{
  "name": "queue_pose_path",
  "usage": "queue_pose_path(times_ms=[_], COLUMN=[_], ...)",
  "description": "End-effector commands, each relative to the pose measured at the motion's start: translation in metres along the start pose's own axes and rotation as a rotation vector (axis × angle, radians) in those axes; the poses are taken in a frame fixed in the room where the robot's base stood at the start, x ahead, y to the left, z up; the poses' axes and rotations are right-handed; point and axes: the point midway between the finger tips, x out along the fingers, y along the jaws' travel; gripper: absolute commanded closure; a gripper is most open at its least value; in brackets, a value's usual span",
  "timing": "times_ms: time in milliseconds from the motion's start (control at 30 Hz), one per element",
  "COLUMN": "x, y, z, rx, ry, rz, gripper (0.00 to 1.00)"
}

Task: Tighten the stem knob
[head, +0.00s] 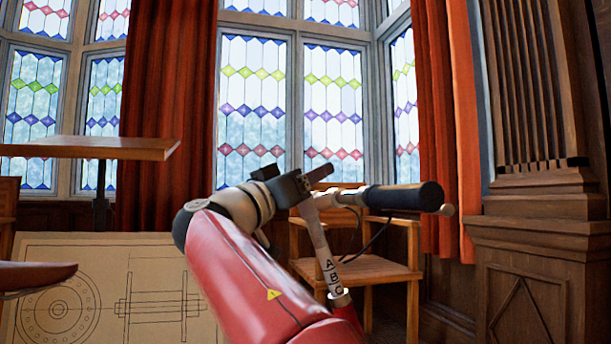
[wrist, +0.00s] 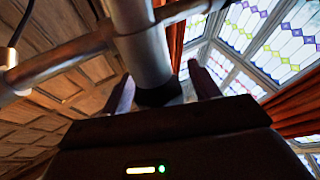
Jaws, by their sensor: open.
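A pale grey stem (head: 327,255) with the letters A, B and C rises tilted to a bar that ends in a dark grip (head: 405,197) at the right. My gripper (head: 314,181) is at the stem's upper end in the head view. In the wrist view the stem (wrist: 147,55) comes down between the two open fingers of my gripper (wrist: 162,90). A dark piece (wrist: 158,95) sits at its end between the fingers. I cannot tell whether it is the stem knob, or whether the fingers touch it. A silver collar (head: 339,299) is at the stem's lower end.
A wooden chair (head: 375,268) stands behind the bar, and a thin black cable (head: 368,243) hangs from the bar. A raised drafting board (head: 90,148) is at the left, above a large drawing sheet (head: 110,290). Carved wood panelling (head: 530,270) fills the right.

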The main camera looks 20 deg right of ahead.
Motion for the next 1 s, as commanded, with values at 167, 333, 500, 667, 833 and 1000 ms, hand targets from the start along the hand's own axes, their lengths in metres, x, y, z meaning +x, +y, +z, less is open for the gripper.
queue_pose_path(times_ms=[167, 333, 500, 667, 833, 1000], x=[-0.0003, -0.0005, -0.0006, -0.0009, -0.0013, -0.0018], y=[-0.0001, 0.0000, -0.0001, -0.0006, -0.0004, 0.0010], z=[0.0002, 0.0002, 0.0002, 0.0006, 0.0006, 0.0004], rx=[0.000, 0.000, 0.000, -0.003, -0.008, -0.017], ry=[0.000, 0.000, 0.000, -0.001, 0.000, 0.001], rz=[0.000, 0.000, 0.000, 0.018, 0.083, 0.198], gripper=[0.47, 0.69, 0.83, 0.83, 0.83, 0.83])
